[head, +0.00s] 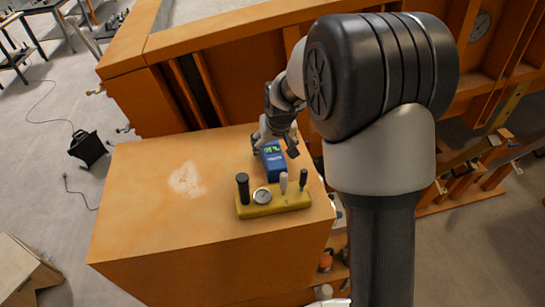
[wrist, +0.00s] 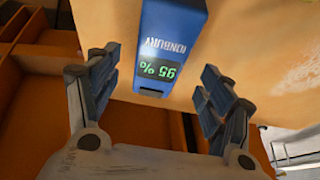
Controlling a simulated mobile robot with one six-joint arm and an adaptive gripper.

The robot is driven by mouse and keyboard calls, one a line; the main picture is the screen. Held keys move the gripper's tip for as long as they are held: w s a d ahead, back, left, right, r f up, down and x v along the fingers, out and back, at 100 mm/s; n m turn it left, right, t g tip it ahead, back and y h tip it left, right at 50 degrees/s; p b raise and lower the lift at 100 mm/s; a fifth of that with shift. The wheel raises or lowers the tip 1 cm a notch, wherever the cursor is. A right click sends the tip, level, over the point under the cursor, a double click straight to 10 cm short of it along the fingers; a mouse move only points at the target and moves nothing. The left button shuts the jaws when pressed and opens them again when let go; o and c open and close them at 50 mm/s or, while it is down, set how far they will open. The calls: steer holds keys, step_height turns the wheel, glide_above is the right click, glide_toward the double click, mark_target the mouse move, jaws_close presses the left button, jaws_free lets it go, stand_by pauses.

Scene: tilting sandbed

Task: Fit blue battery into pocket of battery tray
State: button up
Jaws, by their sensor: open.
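The blue battery (head: 276,168), with a green-lit display, is on the orange worktop just behind a yellow block. In the wrist view the battery (wrist: 172,28) shows "95 %" and lettering. My gripper (head: 274,149) is at the battery's far end. In the wrist view my gripper (wrist: 152,75) is open, with one finger on each side of the battery's display end and a visible gap to each. I cannot make out a battery tray or its pocket in either view.
The yellow block (head: 250,207) holds a round gauge and upright handles close in front of the battery. The orange worktop (head: 150,225) is clear to the left, apart from a pale patch (head: 187,180). Orange walls (head: 235,60) rise behind it.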

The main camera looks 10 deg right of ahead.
mark_target(272, 150)
steer(key=p+x, duration=0.1)
steer(key=x, duration=0.3)
steer(key=shift+w+f, duration=0.15)
steer(key=shift+f, duration=0.1)
steer(key=shift+c, duration=0.2)
jaws_close()
steer(key=shift+r, duration=0.15)
stand_by(0.7)
